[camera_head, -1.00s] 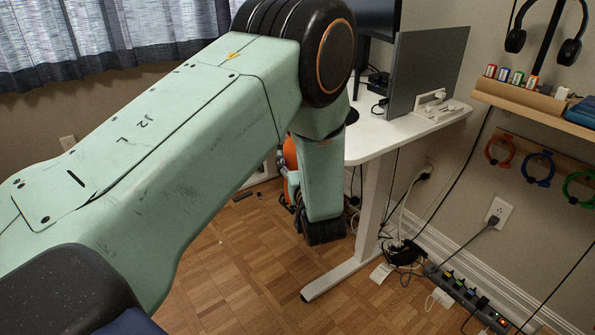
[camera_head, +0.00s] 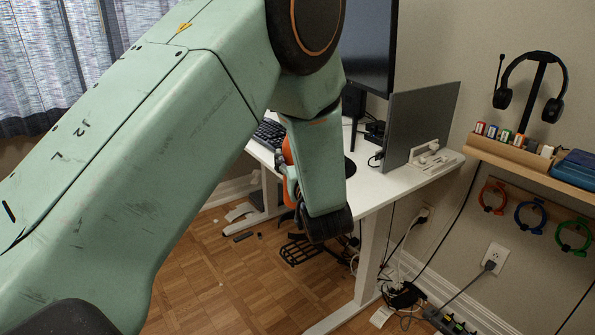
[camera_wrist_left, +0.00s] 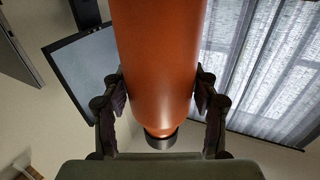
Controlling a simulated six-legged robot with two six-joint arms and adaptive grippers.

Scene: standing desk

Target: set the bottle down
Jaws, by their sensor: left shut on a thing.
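An orange bottle (camera_wrist_left: 157,60) with a dark cap (camera_wrist_left: 161,140) fills the middle of the left wrist view. My left gripper (camera_wrist_left: 160,98) is shut on it, one finger on each side. In the head view only a strip of the orange bottle (camera_head: 287,150) shows, behind my mint-green forearm. The left gripper is mostly hidden there. The bottle appears by the front left edge of the white desk (camera_head: 408,182); I cannot tell whether it is over the top. My right gripper is in neither view.
The desk carries a monitor (camera_head: 370,45), a keyboard (camera_head: 268,134), a grey panel (camera_head: 420,125) and a small white stand (camera_head: 428,157). A shelf (camera_head: 520,155) with a headset (camera_head: 530,80) is on the right wall. The desk's front right top looks clear.

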